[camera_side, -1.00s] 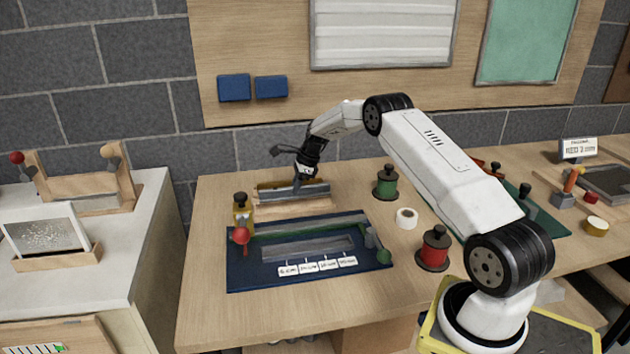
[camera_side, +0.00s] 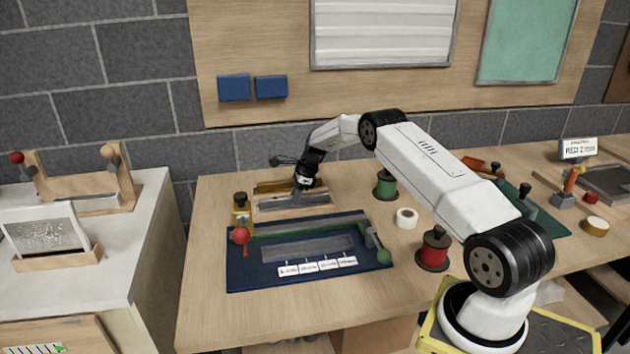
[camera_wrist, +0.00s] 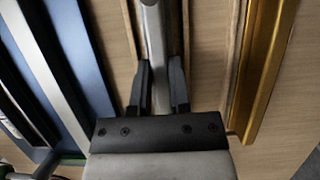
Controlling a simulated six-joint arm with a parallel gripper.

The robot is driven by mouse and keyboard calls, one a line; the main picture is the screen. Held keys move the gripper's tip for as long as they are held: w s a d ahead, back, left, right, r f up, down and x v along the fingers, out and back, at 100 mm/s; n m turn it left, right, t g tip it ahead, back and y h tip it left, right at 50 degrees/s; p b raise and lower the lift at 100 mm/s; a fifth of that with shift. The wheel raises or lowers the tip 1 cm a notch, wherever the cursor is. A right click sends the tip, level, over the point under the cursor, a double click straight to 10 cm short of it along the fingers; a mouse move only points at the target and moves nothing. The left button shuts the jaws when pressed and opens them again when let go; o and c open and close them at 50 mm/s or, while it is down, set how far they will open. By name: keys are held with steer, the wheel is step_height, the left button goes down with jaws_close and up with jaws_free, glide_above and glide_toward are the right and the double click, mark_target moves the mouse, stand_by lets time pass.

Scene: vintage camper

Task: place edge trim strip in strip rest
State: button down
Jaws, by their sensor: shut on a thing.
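My gripper (camera_wrist: 159,85) is shut on the grey edge trim strip (camera_wrist: 155,38), with one finger on each side of it. In the side view my gripper (camera_side: 301,192) points down at the strip (camera_side: 282,203), which lies low and level over the wooden strip rest (camera_side: 272,216). In the wrist view, wooden rails of the rest (camera_wrist: 233,58) run along both sides of the strip, roughly parallel to it. I cannot tell whether the strip touches the bottom of the rest.
A gold strip (camera_wrist: 265,65) lies behind the rest. In front is a blue mat (camera_side: 245,275) with a metal bar, a red knob (camera_side: 240,236) and labels. A green spool (camera_side: 386,187), white tape roll (camera_side: 406,218) and red spool (camera_side: 434,248) stand to the right.

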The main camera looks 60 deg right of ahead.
steer(key=c, duration=1)
jaws_free()
steer(key=shift+f, duration=0.15)
steer(key=o, duration=0.4)
steer(key=v, duration=1.2)
steer(key=shift+r, duration=0.2)
